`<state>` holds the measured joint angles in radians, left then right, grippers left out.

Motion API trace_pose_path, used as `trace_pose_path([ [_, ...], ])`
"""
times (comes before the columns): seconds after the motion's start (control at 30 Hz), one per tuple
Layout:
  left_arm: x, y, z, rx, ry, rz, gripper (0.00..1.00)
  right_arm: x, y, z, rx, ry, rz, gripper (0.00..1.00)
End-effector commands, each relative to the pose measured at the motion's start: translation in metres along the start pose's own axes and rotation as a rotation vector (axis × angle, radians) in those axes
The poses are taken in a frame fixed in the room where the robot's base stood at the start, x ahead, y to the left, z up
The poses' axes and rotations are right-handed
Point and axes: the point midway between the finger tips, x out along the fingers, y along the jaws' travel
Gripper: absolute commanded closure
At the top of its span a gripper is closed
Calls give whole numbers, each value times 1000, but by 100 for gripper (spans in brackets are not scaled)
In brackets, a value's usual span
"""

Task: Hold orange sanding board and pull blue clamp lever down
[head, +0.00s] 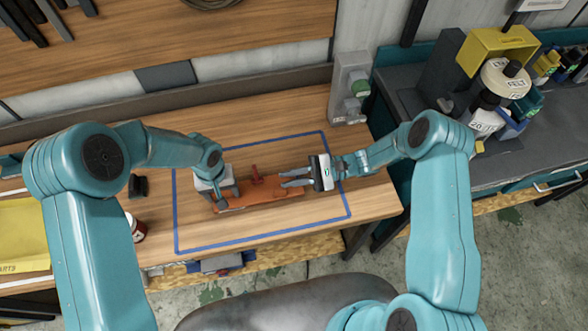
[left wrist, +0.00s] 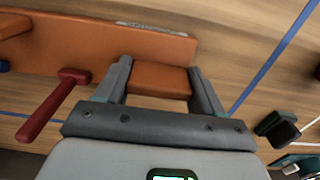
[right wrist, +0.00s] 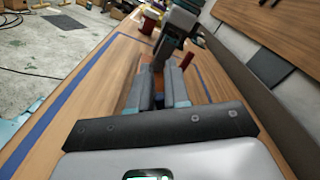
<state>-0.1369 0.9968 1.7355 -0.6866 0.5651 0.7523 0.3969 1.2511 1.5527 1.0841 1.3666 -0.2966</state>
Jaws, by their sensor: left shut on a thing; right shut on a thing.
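The orange sanding board (head: 262,195) lies on the bench inside a blue-lined rectangle. My left gripper (head: 222,198) is shut on its left end, and the left wrist view shows an orange block (left wrist: 157,80) between the fingers. A red lever (head: 256,175) stands up near the board's middle. It also shows in the left wrist view (left wrist: 52,105). My right gripper (head: 285,183) points left at the board's right end, its fingers close together. The blue clamp lever is mostly hidden between them; a small blue bit (left wrist: 4,66) shows at the left wrist view's edge.
A grey box with a green button (head: 358,88) stands at the bench's back right. A red can (head: 137,230) and a yellow tray (head: 22,235) are on the left. The bench in front of the board is clear.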

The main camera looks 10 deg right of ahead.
Motion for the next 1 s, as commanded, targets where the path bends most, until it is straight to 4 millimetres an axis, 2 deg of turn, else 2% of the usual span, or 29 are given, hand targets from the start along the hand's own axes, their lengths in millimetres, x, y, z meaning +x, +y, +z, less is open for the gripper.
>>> trace_pose_path([
  [0.03, 6, -1, 6, 1, -16, -3, 95, 0, 4, -1, -21, -2, 1, 100],
  [0.4, 6, -1, 6, 0, -16, -3, 95, 0, 16, -2, -63, -1, 2, 100],
  [1.0, 6, 0, 6, 0, -16, -2, 95, 0, 19, -3, -62, 0, 2, 100],
])
